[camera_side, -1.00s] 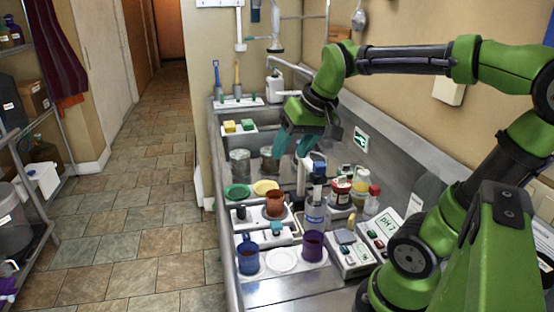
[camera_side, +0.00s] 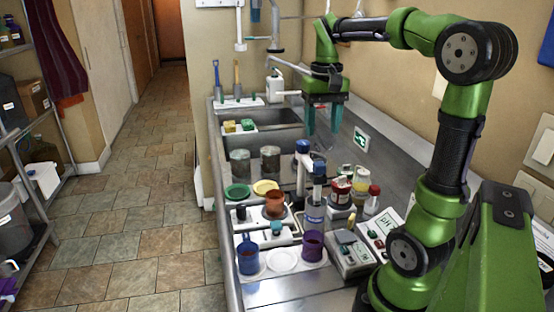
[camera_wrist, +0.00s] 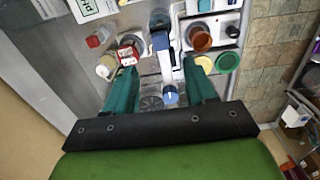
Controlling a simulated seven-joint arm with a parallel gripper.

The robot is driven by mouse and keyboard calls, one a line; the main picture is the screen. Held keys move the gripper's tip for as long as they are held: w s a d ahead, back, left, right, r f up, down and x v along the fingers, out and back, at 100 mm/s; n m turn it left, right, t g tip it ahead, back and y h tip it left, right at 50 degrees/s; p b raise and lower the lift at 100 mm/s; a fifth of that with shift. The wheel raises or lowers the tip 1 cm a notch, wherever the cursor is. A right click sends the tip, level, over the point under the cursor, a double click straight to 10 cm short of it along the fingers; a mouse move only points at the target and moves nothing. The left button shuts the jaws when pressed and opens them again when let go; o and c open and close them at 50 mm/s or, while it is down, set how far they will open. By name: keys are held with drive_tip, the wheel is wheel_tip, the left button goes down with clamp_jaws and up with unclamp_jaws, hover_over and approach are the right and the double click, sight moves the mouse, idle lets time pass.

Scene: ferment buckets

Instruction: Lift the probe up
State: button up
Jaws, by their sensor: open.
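The probe (camera_side: 319,167) is an upright white and grey body with a blue top, held by a stand above a clear bottle with a blue label (camera_side: 315,213). Its blue top (camera_wrist: 160,41) also shows in the wrist view, beyond the fingertips. The stand's white post (camera_side: 301,178) with a blue knob (camera_side: 302,146) is beside it; the knob also shows between the fingers in the wrist view (camera_wrist: 170,96). My gripper (camera_side: 323,131) has teal fingers, open and empty, pointing down above and behind the probe. It also shows in the wrist view (camera_wrist: 160,68).
A red-labelled jar (camera_side: 341,190) and a red-capped bottle (camera_side: 372,200) stand close right of the probe. A brown cup (camera_side: 275,204), green dish (camera_side: 237,192), blue mug (camera_side: 248,255) and purple cup (camera_side: 313,245) stand left and in front. Metal cans (camera_side: 270,160) stand behind.

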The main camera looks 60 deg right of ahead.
sight(320, 164)
wheel_tip(320, 164, down, 10)
drive_tip(key=shift+f, duration=0.1)
idle(0.4)
clamp_jaws()
